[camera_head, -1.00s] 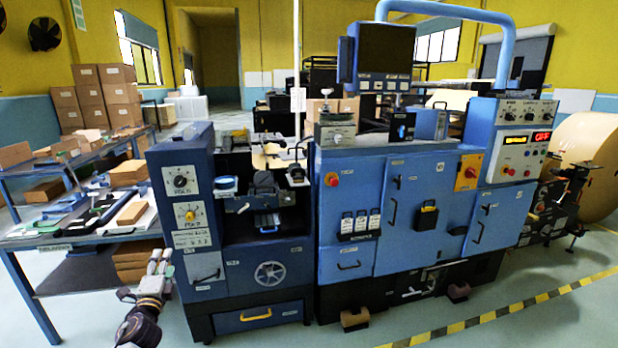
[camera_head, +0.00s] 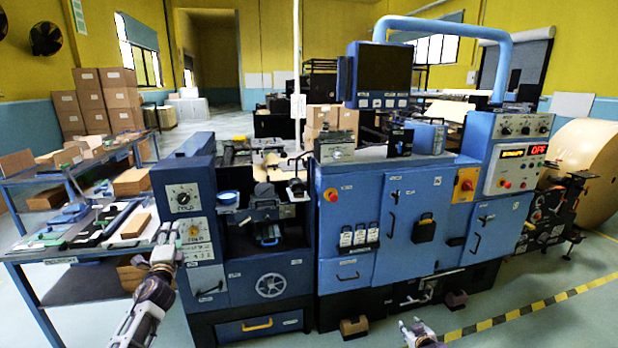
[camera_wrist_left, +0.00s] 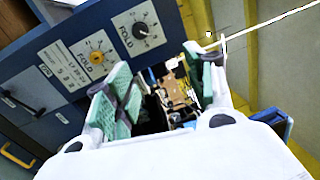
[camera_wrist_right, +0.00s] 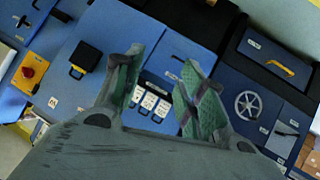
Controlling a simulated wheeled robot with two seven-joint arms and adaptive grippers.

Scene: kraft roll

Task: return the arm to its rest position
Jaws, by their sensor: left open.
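My left arm comes in at the lower left of the head view. Its gripper (camera_head: 170,240) is raised in front of the left column of the blue machine (camera_head: 345,275), beside the dials. In the left wrist view my left gripper (camera_wrist_left: 160,62) has its green-padded fingers apart with nothing between them. My right gripper (camera_head: 418,330) shows at the bottom edge of the head view, low in front of the machine. In the right wrist view my right gripper (camera_wrist_right: 162,60) has its fingers apart and empty, with the machine's blue doors behind. Most of the right arm is out of view.
A blue table (camera_head: 40,257) with trays and boxes stands at the left, close to my left arm. A large kraft roll (camera_head: 590,160) is at the right. Yellow-black floor tape (camera_head: 530,311) crosses the clear floor at the lower right.

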